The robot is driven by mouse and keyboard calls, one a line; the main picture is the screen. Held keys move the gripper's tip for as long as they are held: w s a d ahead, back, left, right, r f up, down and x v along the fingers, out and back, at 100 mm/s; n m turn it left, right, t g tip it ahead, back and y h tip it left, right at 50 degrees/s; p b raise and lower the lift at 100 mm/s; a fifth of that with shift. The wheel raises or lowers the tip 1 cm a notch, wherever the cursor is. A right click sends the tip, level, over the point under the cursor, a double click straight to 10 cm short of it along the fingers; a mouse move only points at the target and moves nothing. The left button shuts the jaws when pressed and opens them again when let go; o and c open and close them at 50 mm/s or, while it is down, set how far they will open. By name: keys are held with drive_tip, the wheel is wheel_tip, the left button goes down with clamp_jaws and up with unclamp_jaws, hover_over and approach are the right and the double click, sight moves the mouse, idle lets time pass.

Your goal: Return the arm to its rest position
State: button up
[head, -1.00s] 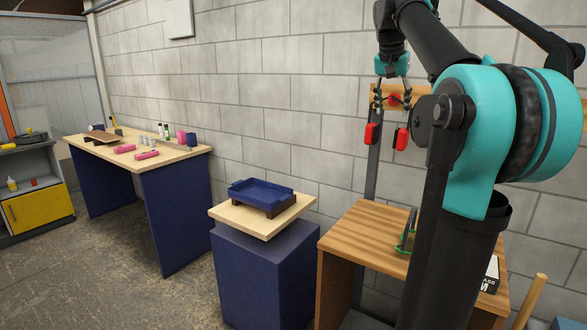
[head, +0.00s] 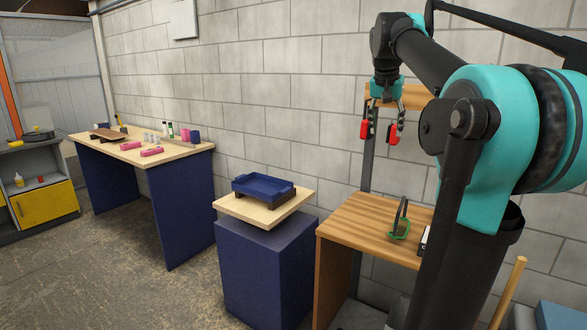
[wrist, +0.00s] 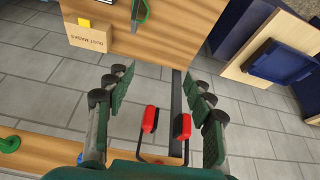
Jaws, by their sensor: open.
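My gripper (head: 386,108) hangs from my raised arm in the upper right of the head view, in front of the grey block wall. In the wrist view, my gripper (wrist: 158,76) has its dark green fingers spread wide apart, with nothing held between them. Two red-handled parts (wrist: 150,119) appear between the fingers, in front of a dark post (wrist: 176,88). They also show in the head view (head: 365,129), near a wooden board (head: 415,97). Whether the fingers touch them is unclear.
A wooden table (head: 370,222) stands below my gripper, with a green-and-dark tool (head: 400,222) on it. A blue tray (head: 263,186) sits on a blue pedestal. A workbench (head: 180,156) with pink items is at left. A dust-mask box (wrist: 90,34) shows in the wrist view.

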drive_tip(key=s+a+f+n+y, duration=0.15)
drive_tip(key=s+f, duration=0.25)
drive_tip(key=f, duration=0.9)
drive_tip(key=s+a+f+n, duration=0.2)
drive_tip(key=s+a+f, duration=0.15)
drive_tip(key=f, duration=0.85)
drive_tip(key=s+a+f+n, duration=0.2)
drive_tip(key=s+a+f, duration=0.1)
drive_tip(key=s+f, duration=1.5)
drive_tip(key=shift+s+a+f+y, duration=0.15)
drive_tip(key=shift+f+y, duration=0.2)
drive_tip(key=shift+f, duration=0.35)
